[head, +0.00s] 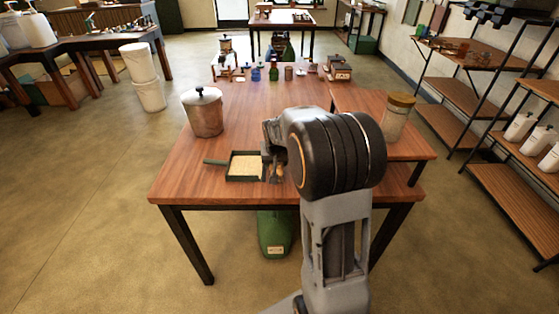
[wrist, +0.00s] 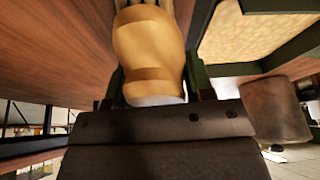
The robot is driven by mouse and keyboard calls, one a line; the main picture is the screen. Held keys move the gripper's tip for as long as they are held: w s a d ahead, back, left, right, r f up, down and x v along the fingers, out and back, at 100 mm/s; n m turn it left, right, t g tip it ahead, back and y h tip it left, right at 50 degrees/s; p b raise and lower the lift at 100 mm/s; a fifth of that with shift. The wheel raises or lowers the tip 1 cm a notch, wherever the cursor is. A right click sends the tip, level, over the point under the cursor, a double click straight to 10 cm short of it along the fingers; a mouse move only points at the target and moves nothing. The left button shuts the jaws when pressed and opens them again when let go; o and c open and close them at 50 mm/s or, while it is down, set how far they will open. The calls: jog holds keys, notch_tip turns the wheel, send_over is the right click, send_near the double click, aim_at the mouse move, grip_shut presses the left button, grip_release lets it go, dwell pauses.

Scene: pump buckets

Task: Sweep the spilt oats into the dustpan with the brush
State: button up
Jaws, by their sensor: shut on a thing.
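The dark green dustpan (head: 228,179) lies on the wooden table, its handle (head: 214,162) pointing left. A pale layer of oats (head: 245,165) covers its floor. The pan's rim (wrist: 235,69) and the oats (wrist: 248,30) also show at the upper right in the wrist view. My gripper (head: 273,170) is low over the table, just right of the pan. It is shut on the brush's tan wooden handle (wrist: 150,50), between the fingers in the wrist view. The brush's bristles are hardly visible. I see no loose oats on the table; my arm hides part of it.
A jar with a tan lid (head: 397,116) stands at the right. Bottles and small items (head: 273,71) line the far end. The table's middle (head: 262,100) is clear.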

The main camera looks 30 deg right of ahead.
notch_tip(320, 180, up, 2)
jog(key=shift+r+p, duration=0.1)
jog(key=shift+p, duration=0.2)
jog(key=shift+s+r, duration=0.15)
jog(key=shift+r, duration=0.1)
jog(key=shift+r+p, duration=2.1)
jog(key=shift+r, duration=0.55)
jog(key=shift+d, duration=0.1)
